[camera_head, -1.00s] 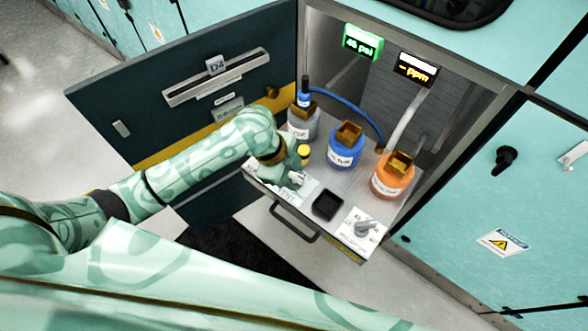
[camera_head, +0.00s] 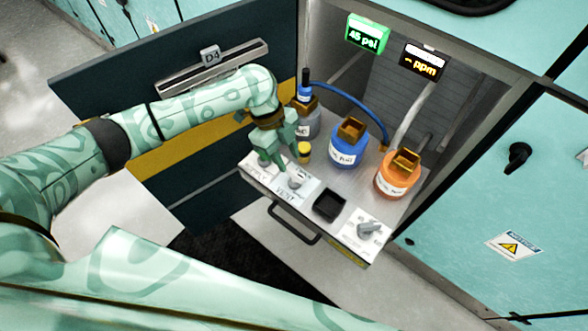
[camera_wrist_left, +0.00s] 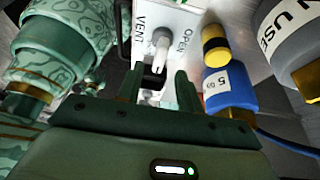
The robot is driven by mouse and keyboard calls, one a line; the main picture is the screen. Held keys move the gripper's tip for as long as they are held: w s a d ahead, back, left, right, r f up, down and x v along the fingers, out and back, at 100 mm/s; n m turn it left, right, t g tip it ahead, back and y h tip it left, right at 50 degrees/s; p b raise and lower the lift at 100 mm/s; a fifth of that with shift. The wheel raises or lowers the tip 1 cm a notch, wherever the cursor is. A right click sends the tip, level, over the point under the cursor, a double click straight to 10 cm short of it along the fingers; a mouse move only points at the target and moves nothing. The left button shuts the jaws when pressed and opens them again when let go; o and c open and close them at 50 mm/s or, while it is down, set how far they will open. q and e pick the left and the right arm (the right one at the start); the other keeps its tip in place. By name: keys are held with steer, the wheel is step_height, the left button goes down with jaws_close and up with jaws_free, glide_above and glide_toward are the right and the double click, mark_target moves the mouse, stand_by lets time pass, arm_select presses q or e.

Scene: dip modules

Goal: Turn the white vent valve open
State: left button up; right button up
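The white vent valve (camera_head: 296,181) sits on a white label panel marked VENT at the front of the pulled-out shelf. In the left wrist view its pale handle (camera_wrist_left: 160,45) stands just beyond my fingertips, between the printed words VENT and OPEN. My left gripper (camera_head: 278,152) is above the panel, behind and left of the valve in the head view. In the wrist view the left gripper (camera_wrist_left: 158,85) has its two fingers apart, with nothing clearly held between them. Whether a finger touches the handle cannot be told. My right gripper is out of view.
Blue (camera_head: 346,147) and orange (camera_head: 397,177) bottles stand on the shelf, with a grey bottle (camera_head: 307,122) behind the gripper. A small yellow-capped vial (camera_head: 304,152) is close to it. A black tray (camera_head: 329,206) and another grey valve (camera_head: 368,229) lie to the right.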

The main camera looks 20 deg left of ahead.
mark_target(294, 171)
arm_select(q)
steer(key=b+x, duration=0.1)
steer(key=x, duration=0.4)
jaws_close()
steer(key=shift+r, duration=0.1)
